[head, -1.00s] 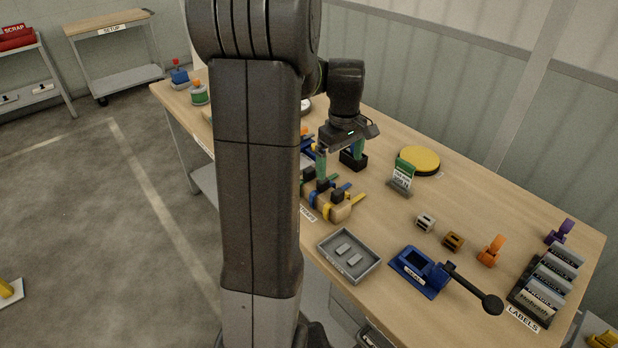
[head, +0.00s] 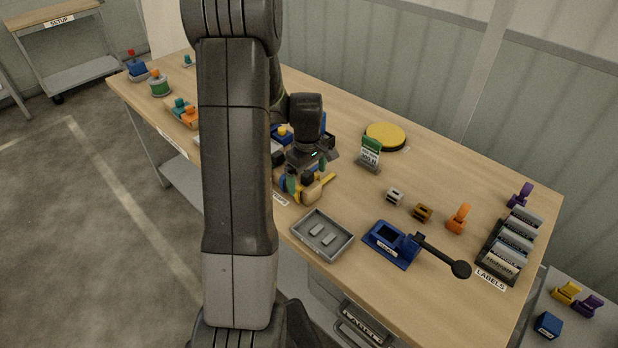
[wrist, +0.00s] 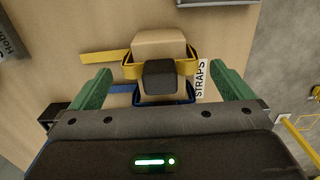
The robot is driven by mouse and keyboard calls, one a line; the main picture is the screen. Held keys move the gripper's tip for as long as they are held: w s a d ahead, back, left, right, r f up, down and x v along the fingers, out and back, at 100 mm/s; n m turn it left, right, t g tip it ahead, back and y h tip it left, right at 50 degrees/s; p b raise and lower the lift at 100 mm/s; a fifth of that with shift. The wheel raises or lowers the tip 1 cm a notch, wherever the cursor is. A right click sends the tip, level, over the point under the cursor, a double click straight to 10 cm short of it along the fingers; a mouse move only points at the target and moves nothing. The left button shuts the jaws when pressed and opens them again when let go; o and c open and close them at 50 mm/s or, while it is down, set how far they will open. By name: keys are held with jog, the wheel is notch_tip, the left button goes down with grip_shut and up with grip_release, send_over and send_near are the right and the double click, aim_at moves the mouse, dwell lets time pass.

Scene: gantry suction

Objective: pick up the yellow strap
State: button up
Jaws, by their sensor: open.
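The yellow strap (wrist: 103,56) wraps around a tan block (wrist: 158,42) in the wrist view, with its flat tail out to the left. A black buckle or knob (wrist: 160,78) sits at the middle of the strap's near side. In the head view the yellow strap's tail (head: 328,180) sticks out to the right of the block. My gripper (wrist: 161,70) is open, its green fingers spread on either side of the strap and block, apart from the buckle. In the head view my gripper (head: 305,182) is low over the strap holder and partly hides it.
A blue strap (wrist: 122,88) lies just nearer than the yellow one. A STRAPS label (wrist: 201,78) is to the right.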

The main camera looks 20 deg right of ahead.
jog(key=shift+f, duration=0.85)
jog(key=c, duration=1.1)
